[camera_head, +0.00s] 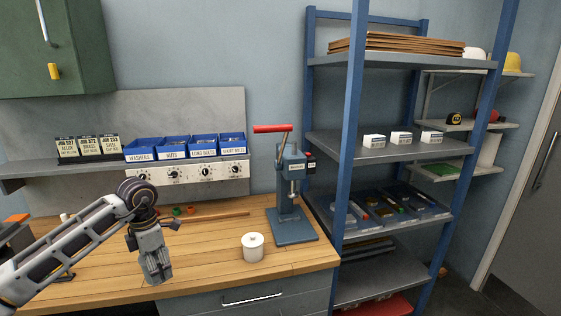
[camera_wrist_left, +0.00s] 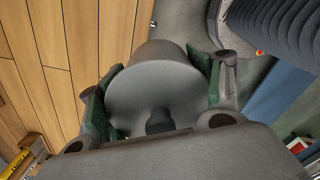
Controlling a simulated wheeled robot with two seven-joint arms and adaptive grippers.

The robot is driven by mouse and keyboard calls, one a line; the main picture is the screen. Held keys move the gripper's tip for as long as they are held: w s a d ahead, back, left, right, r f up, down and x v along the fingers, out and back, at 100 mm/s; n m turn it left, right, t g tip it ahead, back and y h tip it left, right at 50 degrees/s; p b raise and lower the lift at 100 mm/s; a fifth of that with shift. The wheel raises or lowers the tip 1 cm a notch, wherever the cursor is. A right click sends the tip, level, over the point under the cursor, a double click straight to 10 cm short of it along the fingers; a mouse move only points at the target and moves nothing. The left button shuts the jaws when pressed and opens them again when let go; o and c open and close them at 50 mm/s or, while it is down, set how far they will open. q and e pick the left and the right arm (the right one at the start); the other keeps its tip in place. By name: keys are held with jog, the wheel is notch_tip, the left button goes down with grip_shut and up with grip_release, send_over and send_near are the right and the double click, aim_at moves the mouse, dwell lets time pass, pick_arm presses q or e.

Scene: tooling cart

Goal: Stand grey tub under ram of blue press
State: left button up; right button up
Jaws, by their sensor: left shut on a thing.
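My left gripper (camera_head: 155,265) is over the front left of the wooden bench. In the left wrist view its fingers (camera_wrist_left: 155,103) are shut on the grey tub (camera_wrist_left: 155,60), one on each side. The tub shows a round end with a dark knob. In the head view I cannot clearly tell the tub from the gripper. The blue press (camera_head: 291,190) stands upright on the bench to the right, apart from the gripper. Its ram (camera_head: 292,188) is above the base plate (camera_head: 291,228), which looks bare. My right gripper is not in view.
A white lidded tub (camera_head: 253,248) stands on the bench (camera_head: 205,262) between my left gripper and the press, close to the press base. A thin wooden rod (camera_head: 205,217) lies behind. Blue bins (camera_head: 187,148) sit above. A blue shelf rack (camera_head: 354,110) stands right of the press.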

pick_arm(q)
jog(key=shift+s+d+f+m, duration=0.1)
jog(key=shift+d+f+m, duration=0.2)
jog(key=shift+m, duration=0.4)
jog(key=shift+d+f+m, duration=0.5)
jog(key=shift+m, duration=0.6)
jog(key=shift+d+f+m, duration=0.3)
jog(key=shift+d+m, duration=0.05)
jog(key=shift+m, duration=0.45)
jog(key=d+f+m, duration=0.9)
jog(key=m, duration=1.2)
jog(key=shift+s+d+m, duration=0.3)
jog(key=shift+s, duration=0.05)
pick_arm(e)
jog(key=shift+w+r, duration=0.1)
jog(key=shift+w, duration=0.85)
